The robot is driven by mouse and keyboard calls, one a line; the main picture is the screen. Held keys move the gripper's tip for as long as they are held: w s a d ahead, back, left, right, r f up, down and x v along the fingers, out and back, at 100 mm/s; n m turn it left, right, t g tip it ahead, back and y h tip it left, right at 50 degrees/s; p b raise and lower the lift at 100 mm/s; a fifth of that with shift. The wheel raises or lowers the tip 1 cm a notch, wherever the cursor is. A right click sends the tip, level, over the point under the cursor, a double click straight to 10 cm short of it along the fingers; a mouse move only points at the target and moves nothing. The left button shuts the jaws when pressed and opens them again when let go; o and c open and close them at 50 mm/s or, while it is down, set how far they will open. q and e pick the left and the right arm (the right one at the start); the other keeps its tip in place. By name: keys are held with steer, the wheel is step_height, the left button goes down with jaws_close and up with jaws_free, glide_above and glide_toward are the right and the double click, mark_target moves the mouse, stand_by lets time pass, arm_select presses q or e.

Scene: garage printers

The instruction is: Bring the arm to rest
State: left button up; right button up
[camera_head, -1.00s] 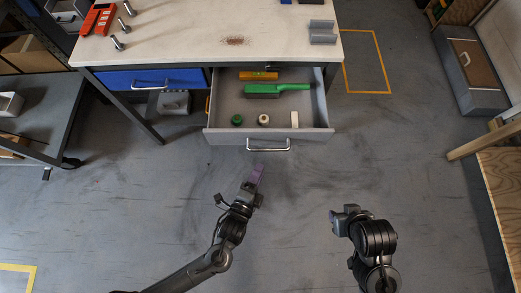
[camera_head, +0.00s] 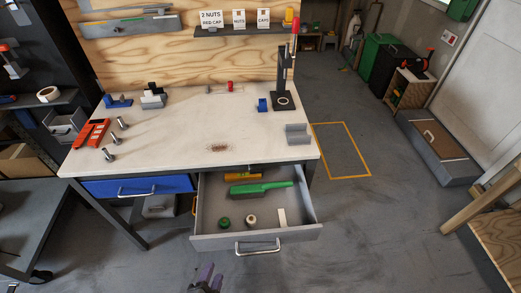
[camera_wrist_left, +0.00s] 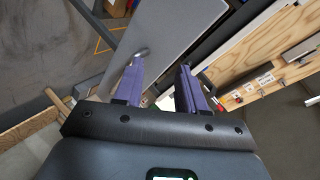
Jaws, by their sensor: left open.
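My left gripper (camera_head: 207,275) shows at the bottom edge of the head view, in front of the open drawer and left of its handle. Its purple fingers also show in the left wrist view (camera_wrist_left: 160,88); they are apart with nothing between them. The rest of the left arm is cut off by the bottom edge of the head view. My right gripper is in neither current view.
A grey drawer (camera_head: 318,232) stands open below the white workbench (camera_head: 180,145), holding a green-handled brush (camera_head: 262,187) and small items. A blue drawer (camera_head: 165,186) is shut. Grey floor (camera_head: 380,240) lies clear to the right.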

arm_select(q)
steer(key=s+a+r+n+g+y, duration=0.1)
steer(key=s+a+r+n+g, duration=0.2)
steer(key=s+a+n+g, duration=0.7)
step_height(320, 180, up, 38)
steer(key=s+d+n+t+p, duration=0.1)
steer(key=d+p, duration=0.1)
steer(key=p, duration=3.6)
step_height(320, 180, down, 60)
steer(key=b, duration=5.9)
steer(key=shift+s+r, duration=0.15)
steer(key=shift+s, duration=0.05)
steer(key=shift+r, duration=0.1)
